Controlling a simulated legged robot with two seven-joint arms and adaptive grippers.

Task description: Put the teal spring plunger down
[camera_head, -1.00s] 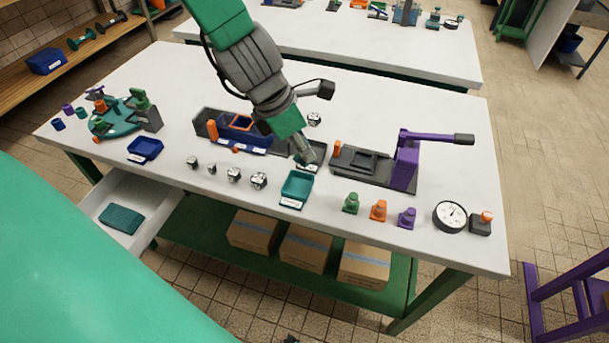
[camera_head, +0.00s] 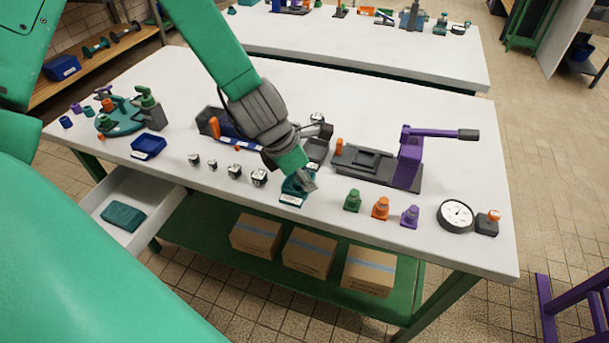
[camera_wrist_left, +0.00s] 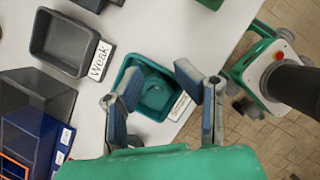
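A teal tray (camera_head: 291,199) with a white label stands near the table's front edge, partly hidden by my left gripper (camera_head: 306,184). The left wrist view shows the tray (camera_wrist_left: 122,76) from above. A rounded teal piece, which looks like the teal spring plunger (camera_wrist_left: 156,92), lies inside it. My left gripper's fingers (camera_wrist_left: 157,82) are spread apart over the tray, one on each side of the teal piece, with visible gaps. My right gripper is not in view.
A dark grey tray (camera_wrist_left: 62,42) labelled "Weak" is beside the teal tray. A dark blue bin (camera_wrist_left: 36,132) is nearby. Green, orange and purple plungers (camera_head: 381,208) stand to the right, near a dial gauge (camera_head: 455,215).

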